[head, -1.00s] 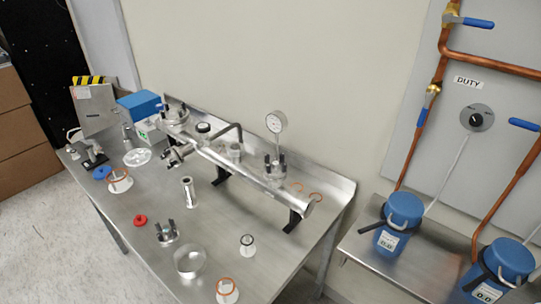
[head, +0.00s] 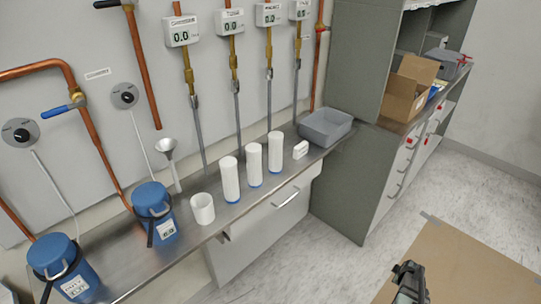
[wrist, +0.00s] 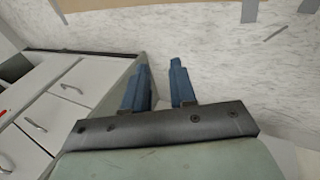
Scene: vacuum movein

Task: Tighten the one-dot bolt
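The one-dot bolt is not in either current view, and neither is the metal tube assembly with clamps. My gripper (wrist: 161,70) shows two blue fingers in the wrist view, apart with nothing between them. Pale marbled floor lies beyond the fingertips. In the head view a dark part of my gripper (head: 410,280) shows at the bottom right, over a brown floor sheet, away from the benches.
A steel counter (head: 118,262) holds blue dewars (head: 155,212), white cylinders (head: 230,180) and a grey bin (head: 326,127). Copper pipes (head: 105,155) run above it. A grey cabinet unit (head: 350,165) with a cardboard box (head: 412,88) stands at right. Floor is clear between.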

